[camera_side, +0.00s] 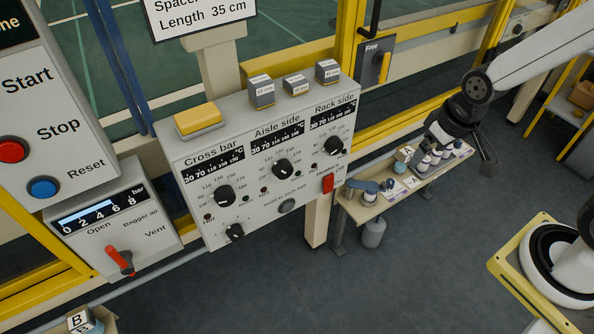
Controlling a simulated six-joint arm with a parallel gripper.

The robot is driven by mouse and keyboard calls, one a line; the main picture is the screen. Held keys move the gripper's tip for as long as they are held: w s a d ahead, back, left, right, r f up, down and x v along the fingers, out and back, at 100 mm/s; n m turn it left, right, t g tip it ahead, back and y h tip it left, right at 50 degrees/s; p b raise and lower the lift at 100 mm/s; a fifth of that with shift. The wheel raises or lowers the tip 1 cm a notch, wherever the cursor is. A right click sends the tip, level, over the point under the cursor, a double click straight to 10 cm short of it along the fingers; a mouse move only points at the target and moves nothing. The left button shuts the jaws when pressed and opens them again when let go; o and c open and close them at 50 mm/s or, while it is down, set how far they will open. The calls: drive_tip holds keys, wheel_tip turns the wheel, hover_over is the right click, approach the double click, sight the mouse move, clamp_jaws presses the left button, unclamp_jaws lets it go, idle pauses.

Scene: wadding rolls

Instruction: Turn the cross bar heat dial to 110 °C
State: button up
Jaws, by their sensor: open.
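The cross bar heat dial (223,196) is a black round knob on the left of the grey control panel (268,220), under the label "Cross bar" and a black temperature display. Numbers ring the dial, but its exact setting is too small to read. A smaller black knob (234,232) sits below it. My gripper (486,160) is at the right, above a small shelf with bottles. It is open and well apart from the panel. Its fingers are dark and partly hard to make out.
Aisle side (283,168) and rack side (334,146) dials share the panel with a red switch (328,183). A yellow block (198,119) and several grey blocks stand on top. A bottle shelf (385,203) juts out right of the panel.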

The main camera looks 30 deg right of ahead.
drive_tip(key=w+a+f+n+t+y, duration=0.15)
drive_tip(key=w+a+t, duration=0.25)
drive_tip(key=w+a, duration=0.7)
drive_tip(key=w+a+f+t, duration=0.2)
drive_tip(key=a, duration=0.3)
drive_tip(key=w+a+f+n+t, duration=0.1)
drive_tip(key=w+a+f+t, duration=0.1)
drive_tip(key=a, duration=0.4)
drive_tip(key=w+a+f+n+t, duration=0.1)
drive_tip(key=w+a+f+t, duration=0.2)
drive_tip(key=a, duration=0.3)
drive_tip(key=shift+w+f+y, duration=0.25)
drive_tip(key=shift+f+y, duration=0.1)
drive_tip(key=shift+f, duration=0.4)
drive_tip(key=n+t, duration=0.1)
drive_tip(key=t, duration=0.3)
approach(228, 200)
drive_tip(key=w, duration=0.2)
drive_tip(key=shift+a+f, duration=0.2)
drive_tip(key=shift+a, duration=0.05)
drive_tip(key=shift+w+a, duration=0.2)
drive_tip(key=shift+w, duration=1.75)
drive_tip(key=shift+w+a, duration=0.15)
drive_tip(key=shift+w, duration=1.75)
drive_tip(key=shift+c, duration=0.2)
